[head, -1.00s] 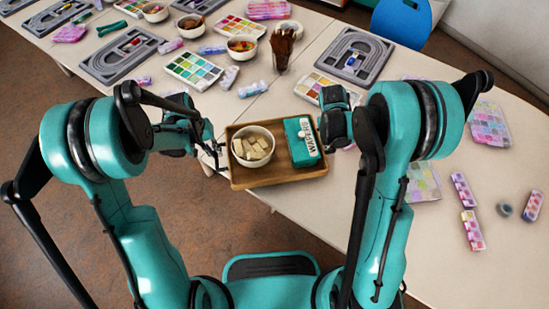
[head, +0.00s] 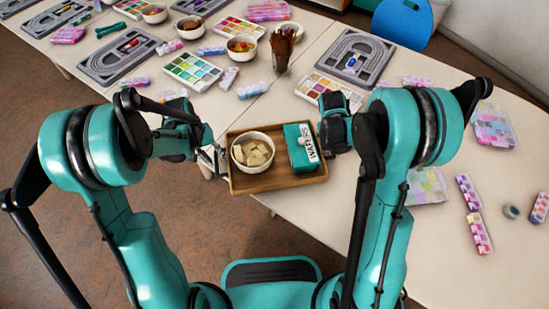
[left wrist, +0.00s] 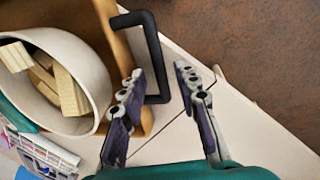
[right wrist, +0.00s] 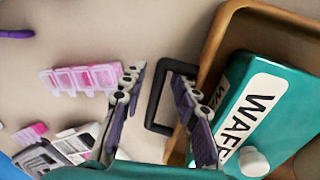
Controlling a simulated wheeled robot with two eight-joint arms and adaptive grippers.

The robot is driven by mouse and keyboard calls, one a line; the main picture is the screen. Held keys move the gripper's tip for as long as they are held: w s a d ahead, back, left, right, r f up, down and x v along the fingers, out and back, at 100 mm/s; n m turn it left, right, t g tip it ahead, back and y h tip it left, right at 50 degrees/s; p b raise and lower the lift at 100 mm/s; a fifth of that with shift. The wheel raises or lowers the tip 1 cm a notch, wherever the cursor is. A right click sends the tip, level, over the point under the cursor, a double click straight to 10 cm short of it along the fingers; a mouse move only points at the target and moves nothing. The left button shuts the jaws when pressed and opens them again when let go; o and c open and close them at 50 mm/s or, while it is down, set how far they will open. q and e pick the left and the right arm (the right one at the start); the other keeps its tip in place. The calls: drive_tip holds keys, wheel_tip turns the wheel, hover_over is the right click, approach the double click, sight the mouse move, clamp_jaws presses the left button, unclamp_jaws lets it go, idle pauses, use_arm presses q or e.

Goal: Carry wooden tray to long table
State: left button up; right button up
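The wooden tray (head: 277,182) sits at the front edge of the long table (head: 440,265), its near side at or past the edge. It holds a white bowl (head: 238,158) of pale blocks and a teal wafers box (head: 297,148). In the left wrist view my open left gripper (left wrist: 155,85) has its fingers on either side of the tray's black handle (left wrist: 152,45), apart from it as far as I can tell. In the right wrist view my open right gripper (right wrist: 157,85) has its fingers on either side of the other black handle (right wrist: 154,98); contact is unclear.
Behind the tray stand a cup of brown sticks (head: 281,52), paint palettes (head: 193,71), bowls and grey track boards (head: 355,56). Pink bead boxes (head: 478,232) lie to the right. The table's right front area is mostly clear. A blue chair (head: 403,22) stands behind.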

drive_tip(key=shift+r, duration=0.25)
use_arm(q)
wheel_tip(320, 180, up, 8)
drive_tip(key=a, duration=0.1)
drive_tip(key=shift+a+f, duration=0.25)
use_arm(e)
wheel_tip(320, 180, up, 11)
drive_tip(key=a, duration=0.2)
drive_tip(key=shift+a+r, duration=0.15)
drive_tip(key=shift+s, duration=0.1)
